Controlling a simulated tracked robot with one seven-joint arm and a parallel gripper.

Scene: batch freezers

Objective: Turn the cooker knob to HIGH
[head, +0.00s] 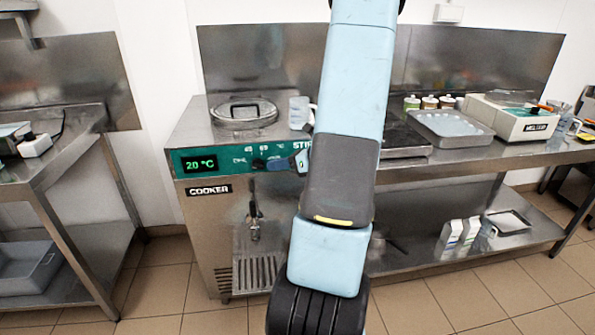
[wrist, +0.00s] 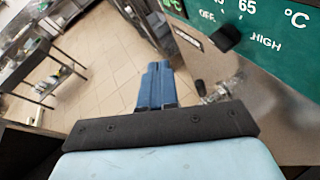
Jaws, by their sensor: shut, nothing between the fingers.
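The cooker (head: 215,215) is a steel unit with a green front panel (head: 185,178) and a display reading 20 °C. Its black knob (head: 258,164) sits on the panel. In the wrist view the knob (wrist: 226,38) is at upper right, among the printed marks OFF, 45, 65 and HIGH; I cannot tell exactly which mark it points to. My gripper (head: 280,164) is at the panel's front, just right of the knob in the head view. In the wrist view its blue fingers (wrist: 156,68) are together and empty, apart from the knob.
A steel table (head: 60,150) stands at left, with tiled floor between. A counter with a tray (head: 450,142) extends right.

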